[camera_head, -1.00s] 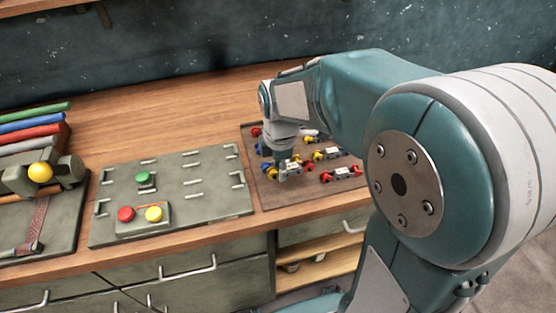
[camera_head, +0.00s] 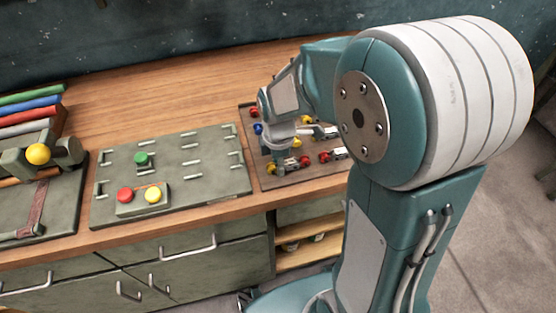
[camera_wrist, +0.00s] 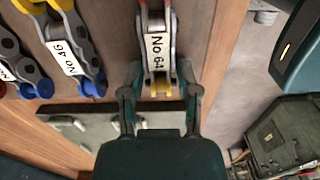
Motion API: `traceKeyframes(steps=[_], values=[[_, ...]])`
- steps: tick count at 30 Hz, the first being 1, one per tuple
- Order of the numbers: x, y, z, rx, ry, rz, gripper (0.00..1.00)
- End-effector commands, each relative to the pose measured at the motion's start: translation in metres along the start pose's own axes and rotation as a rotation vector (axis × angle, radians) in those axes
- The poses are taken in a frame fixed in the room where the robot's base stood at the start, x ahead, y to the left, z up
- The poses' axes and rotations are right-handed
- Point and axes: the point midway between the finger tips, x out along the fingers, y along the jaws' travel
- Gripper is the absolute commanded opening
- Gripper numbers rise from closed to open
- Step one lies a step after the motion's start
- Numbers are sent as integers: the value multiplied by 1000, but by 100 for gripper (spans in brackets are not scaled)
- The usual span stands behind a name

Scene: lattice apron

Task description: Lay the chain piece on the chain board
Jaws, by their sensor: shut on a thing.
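My gripper (camera_head: 281,163) is over the front left part of the brown tray (camera_head: 310,178). In the wrist view its fingers (camera_wrist: 159,92) are shut on the sides of a chain piece (camera_wrist: 157,50) labelled "No 64", near its yellow end. The piece's other end is red, at the top of the picture. I cannot tell whether it is clear of the tray. The chain board (camera_head: 215,188), grey-green with several metal staples, lies left of the tray. Its edge also shows in the wrist view (camera_wrist: 95,145).
Other chain pieces lie on the tray, including "No 46" (camera_wrist: 70,55) beside the held one. A button box with red and yellow buttons (camera_head: 140,200) and a green button (camera_head: 141,158) stand on the board. Bare counter lies behind it.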

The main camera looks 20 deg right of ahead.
Motion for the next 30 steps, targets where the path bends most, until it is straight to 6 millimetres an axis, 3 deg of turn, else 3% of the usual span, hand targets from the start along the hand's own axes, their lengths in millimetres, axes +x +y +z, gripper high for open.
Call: traceKeyframes(steps=[2,3,6,20,30], values=[[0,0,0,0,0,1,0],[0,0,0,0,0,1,46],[0,0,0,0,0,1,82],[-5,1,0,0,0,3,82],[-69,2,-1,0,0,5,82]])
